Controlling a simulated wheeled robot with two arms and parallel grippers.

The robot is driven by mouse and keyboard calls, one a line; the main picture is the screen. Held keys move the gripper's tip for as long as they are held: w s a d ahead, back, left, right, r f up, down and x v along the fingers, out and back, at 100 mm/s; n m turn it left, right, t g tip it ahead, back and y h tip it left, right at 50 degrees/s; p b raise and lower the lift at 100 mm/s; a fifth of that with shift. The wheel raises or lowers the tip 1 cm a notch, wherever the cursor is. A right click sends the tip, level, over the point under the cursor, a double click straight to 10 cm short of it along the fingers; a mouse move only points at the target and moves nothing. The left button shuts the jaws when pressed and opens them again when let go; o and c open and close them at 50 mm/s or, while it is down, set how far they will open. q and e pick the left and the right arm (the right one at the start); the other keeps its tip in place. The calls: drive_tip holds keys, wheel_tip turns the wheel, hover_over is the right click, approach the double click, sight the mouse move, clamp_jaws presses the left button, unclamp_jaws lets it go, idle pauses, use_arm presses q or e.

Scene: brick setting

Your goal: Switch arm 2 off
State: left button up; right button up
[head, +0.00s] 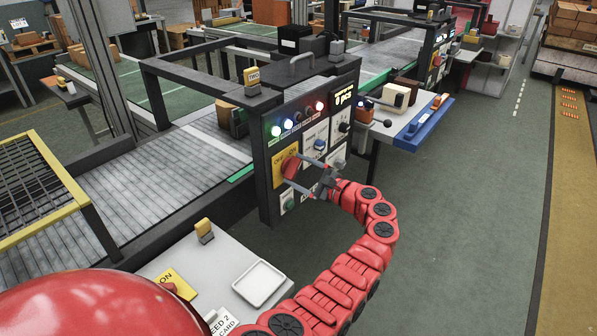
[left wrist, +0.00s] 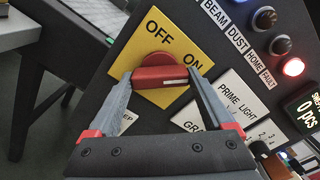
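The switch is a red rotary knob (left wrist: 160,75) on a yellow OFF/ON plate (left wrist: 151,29). In the left wrist view, the white mark on its bar handle is at the right end, on the ON side. My right gripper is not seen.
Indicator lamps (head: 297,117) line the panel above the plate, with other labelled controls beside it. A conveyor (head: 150,170) runs left behind the panel. A side table (head: 225,265) with a white tray (head: 260,283) stands in front. Green floor (head: 460,200) is clear at right.

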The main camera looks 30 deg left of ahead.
use_arm(q)
drive_tip(key=c, duration=0.6)
drive_tip(key=shift+f+n+b, duration=0.2)
drive_tip(key=shift+n+b, duration=8.7)
drive_tip(key=shift+b, duration=0.4)
drive_tip(key=shift+c, duration=0.2)
drive_tip(key=o, duration=1.1)
drive_tip(key=shift+r, duration=0.15)
drive_tip(key=shift+o, duration=0.2)
drive_tip(key=shift+d, duration=0.1)
drive_tip(key=s+d+p, duration=0.1)
drive_tip(key=d+p, duration=0.1)
drive_tip(key=d, duration=1.5)
drive_tip(key=shift+s, duration=0.2)
